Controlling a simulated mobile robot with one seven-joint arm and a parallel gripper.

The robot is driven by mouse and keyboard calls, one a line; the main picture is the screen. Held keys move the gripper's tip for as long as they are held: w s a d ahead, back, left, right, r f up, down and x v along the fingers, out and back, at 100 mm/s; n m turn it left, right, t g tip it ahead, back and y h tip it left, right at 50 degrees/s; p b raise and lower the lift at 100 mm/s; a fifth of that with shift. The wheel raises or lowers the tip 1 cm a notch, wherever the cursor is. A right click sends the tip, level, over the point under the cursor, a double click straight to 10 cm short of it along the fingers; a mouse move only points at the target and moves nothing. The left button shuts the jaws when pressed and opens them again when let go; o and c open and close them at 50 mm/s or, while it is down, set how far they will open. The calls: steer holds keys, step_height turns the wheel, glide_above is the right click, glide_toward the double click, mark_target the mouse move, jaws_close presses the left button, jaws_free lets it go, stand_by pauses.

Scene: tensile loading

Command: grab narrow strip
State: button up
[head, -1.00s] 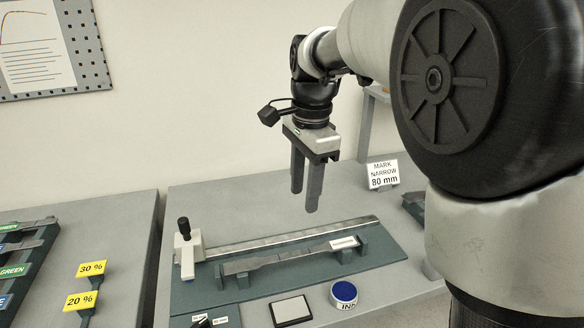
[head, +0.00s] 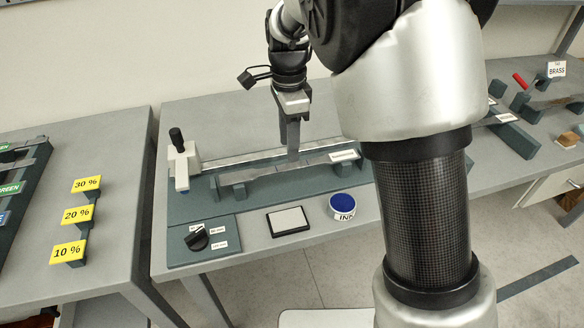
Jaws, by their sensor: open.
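The narrow strip (head: 258,174) is a flat grey metal piece with wider ends. It lies across supports on the dark green marking fixture, with a white label (head: 345,156) at its right end. My gripper (head: 293,152) points down over the strip, right of its middle. The fingers overlap the strip's far side in the head view; I cannot tell whether they touch it. The gripper is open, though its fingers line up from this angle and their gap is hidden.
A white clamp with a black knob (head: 176,138) stands left of the strip. An ink pot (head: 343,205), a pad (head: 288,221) and a black dial (head: 197,238) lie in front. A long metal ruler (head: 225,161) runs behind. Yellow percent signs (head: 77,215) stand on the left table.

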mark_target(292, 166)
steer(key=f, duration=0.3)
steer(key=f+b, duration=0.1)
steer(key=f, duration=0.1)
steer(key=shift+w+d+f, duration=0.1)
steer(key=shift+d, duration=0.25)
jaws_close()
